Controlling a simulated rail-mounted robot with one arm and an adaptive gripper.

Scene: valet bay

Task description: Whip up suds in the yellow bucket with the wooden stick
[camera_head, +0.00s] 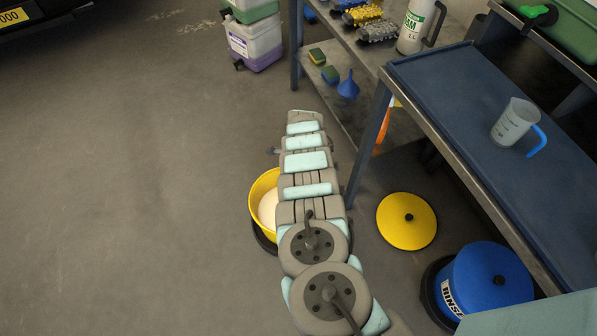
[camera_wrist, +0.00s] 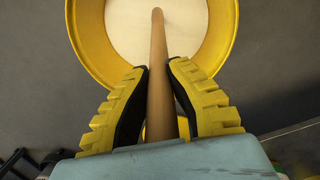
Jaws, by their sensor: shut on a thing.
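The yellow bucket (camera_head: 259,190) stands on the floor, partly hidden behind my arm in the head view. In the wrist view its rim (camera_wrist: 85,40) fills the top, with a pale, cream-coloured content (camera_wrist: 125,25) inside. My gripper (camera_wrist: 158,68) is shut on the wooden stick (camera_wrist: 158,40), a plain brown rod. The stick runs from between the yellow-black fingers out over the bucket's opening. I cannot tell whether its far end touches the content. The gripper and stick are hidden behind my arm in the head view.
A yellow lid (camera_head: 407,221) lies on the floor right of the bucket, near a blue lidded bucket (camera_head: 487,279). A bench with a blue mat (camera_head: 455,95) holds a measuring jug (camera_head: 515,122). Jerrycans (camera_head: 254,42) stand at the back. Floor on the left is clear.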

